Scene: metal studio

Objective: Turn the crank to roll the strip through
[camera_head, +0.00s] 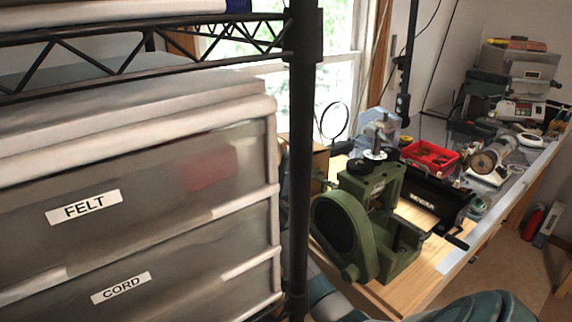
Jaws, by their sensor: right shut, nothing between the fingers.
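A green rolling mill (394,225) stands on the wooden bench. A small black crank handle (456,241) shows beside a black box with white lettering (432,200), right of the mill. I cannot tell which machine this handle belongs to. I cannot make out the strip. My right arm and gripper (482,308) show as a teal and dark shape at the bottom edge, apart from the mill, with no fingertips distinguishable. My left gripper is not in view.
A black shelf post (300,150) and drawers labelled FELT (84,207) and CORD (120,287) fill the left. A red tray (430,156), a cylindrical tool (490,158) and other equipment crowd the far bench. Bare wood (415,216) shows between the mill and box.

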